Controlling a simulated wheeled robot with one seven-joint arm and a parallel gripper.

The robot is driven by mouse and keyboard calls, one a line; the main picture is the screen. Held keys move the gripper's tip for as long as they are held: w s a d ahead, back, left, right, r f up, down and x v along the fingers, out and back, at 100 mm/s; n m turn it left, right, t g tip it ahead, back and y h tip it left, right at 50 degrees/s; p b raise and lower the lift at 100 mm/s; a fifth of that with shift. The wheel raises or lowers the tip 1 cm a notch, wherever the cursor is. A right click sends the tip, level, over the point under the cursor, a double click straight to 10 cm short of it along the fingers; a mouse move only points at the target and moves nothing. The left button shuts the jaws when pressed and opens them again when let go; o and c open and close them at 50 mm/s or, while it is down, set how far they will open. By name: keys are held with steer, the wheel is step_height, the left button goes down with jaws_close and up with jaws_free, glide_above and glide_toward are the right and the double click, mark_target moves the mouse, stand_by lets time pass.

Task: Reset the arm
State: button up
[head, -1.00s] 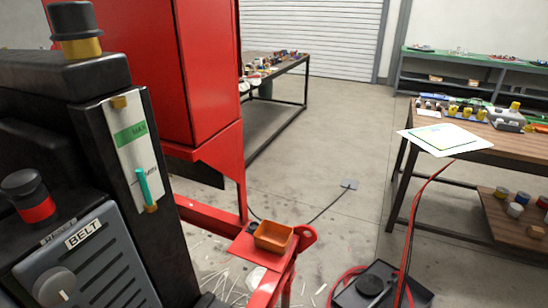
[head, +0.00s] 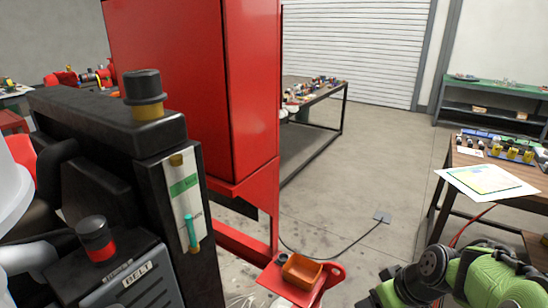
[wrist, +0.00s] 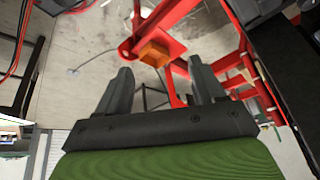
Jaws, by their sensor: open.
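My gripper (wrist: 163,92) shows in the wrist view with its two dark fingers spread apart and nothing between them. Beyond the fingers are the red frame and the orange tray (wrist: 152,52). In the head view, my green and black arm shows at the lower right corner, to the right of the orange tray (head: 301,271). The fingertips cannot be made out clearly in the head view. The gripper appears apart from everything around it.
The black pump unit (head: 110,130) with a BELT panel stands at the left. A red cabinet (head: 195,90) rises behind it. A wooden workbench (head: 480,210) with papers and small parts stands at the right. The concrete floor between them is mostly clear, with a cable on it.

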steer(key=s+a+r+m+p, duration=0.1)
steer(key=s+a+r, duration=0.1)
steer(key=s, duration=0.3)
steer(key=s+a+r+m+h+p, duration=0.1)
steer(key=s+a+r, duration=0.2)
steer(key=s+r, duration=0.2)
steer(key=s+a+r+m+t+h, duration=0.1)
steer(key=s+a+r, duration=0.1)
steer(key=s+r, duration=0.2)
steer(key=shift+s+a+r+m+p, duration=0.2)
steer(key=shift+s+a+m+p, duration=0.2)
steer(key=shift+s, duration=0.85)
